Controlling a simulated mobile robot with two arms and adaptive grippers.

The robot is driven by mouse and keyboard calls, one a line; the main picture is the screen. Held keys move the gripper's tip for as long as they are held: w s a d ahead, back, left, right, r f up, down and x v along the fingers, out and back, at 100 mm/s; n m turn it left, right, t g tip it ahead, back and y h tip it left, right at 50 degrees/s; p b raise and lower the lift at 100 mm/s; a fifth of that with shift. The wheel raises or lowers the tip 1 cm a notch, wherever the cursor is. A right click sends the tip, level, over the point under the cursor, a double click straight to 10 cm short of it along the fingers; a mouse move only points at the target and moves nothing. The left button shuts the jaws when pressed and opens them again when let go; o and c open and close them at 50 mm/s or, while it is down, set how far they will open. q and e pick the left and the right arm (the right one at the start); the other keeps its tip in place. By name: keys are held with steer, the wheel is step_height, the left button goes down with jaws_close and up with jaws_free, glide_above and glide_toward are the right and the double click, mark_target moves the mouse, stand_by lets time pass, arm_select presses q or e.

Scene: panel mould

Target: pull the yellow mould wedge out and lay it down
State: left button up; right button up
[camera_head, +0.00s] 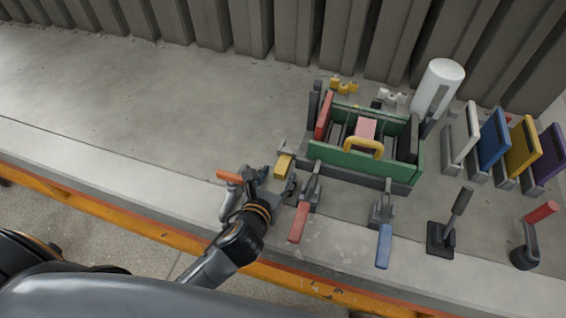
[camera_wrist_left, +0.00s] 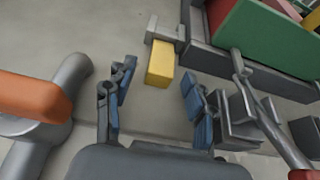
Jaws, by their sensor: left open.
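The yellow mould wedge (camera_head: 284,165) is a small block at the left front corner of the green-walled mould (camera_head: 360,174), joined to a grey metal piece. In the left wrist view the wedge (camera_wrist_left: 160,63) lies ahead of my left gripper (camera_wrist_left: 155,95), roughly between the lines of its two blue-padded fingers. The gripper is open, with nothing between its fingers, and does not touch the wedge. In the head view my left gripper (camera_head: 268,184) is just in front of the wedge. My right gripper is not in view.
An orange-handled tool (camera_head: 232,176) stands close left of my gripper. A red-handled clamp (camera_head: 299,220) and a blue-handled clamp (camera_head: 384,245) stand to the right. Coloured panels (camera_head: 490,139) and a white cylinder (camera_head: 437,86) are further right. The bench (camera_head: 150,110) is clear at left.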

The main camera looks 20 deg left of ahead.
arm_select(q)
jaws_close()
steer(key=shift+s, duration=0.1)
steer(key=shift+s+p, duration=0.6)
steer(key=shift+s, duration=1.25)
steer(key=shift+s+a, duration=0.1)
steer(key=shift+s, duration=1)
steer(key=shift+s+p, duration=0.3)
steer(key=shift+s, duration=1.7)
